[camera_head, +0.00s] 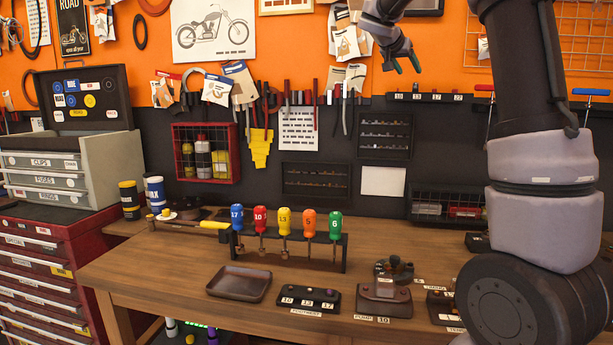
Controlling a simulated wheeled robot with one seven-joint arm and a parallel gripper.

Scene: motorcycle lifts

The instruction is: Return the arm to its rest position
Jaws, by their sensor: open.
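My gripper (407,62) is at the top of the view, right of the middle, in front of the orange wall. Its two dark fingers are apart, with nothing between them. My arm fills the right side of the view and bends over at the top, partly out of the picture. The gripper is high above the wooden workbench (160,268) and appears clear of everything on it.
A rack (343,252) on the bench holds several coloured drivers. A brown tray (239,284) and a numbered black block (305,299) lie in front. Red drawers (40,270) stand left. Tools hang on the wall behind.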

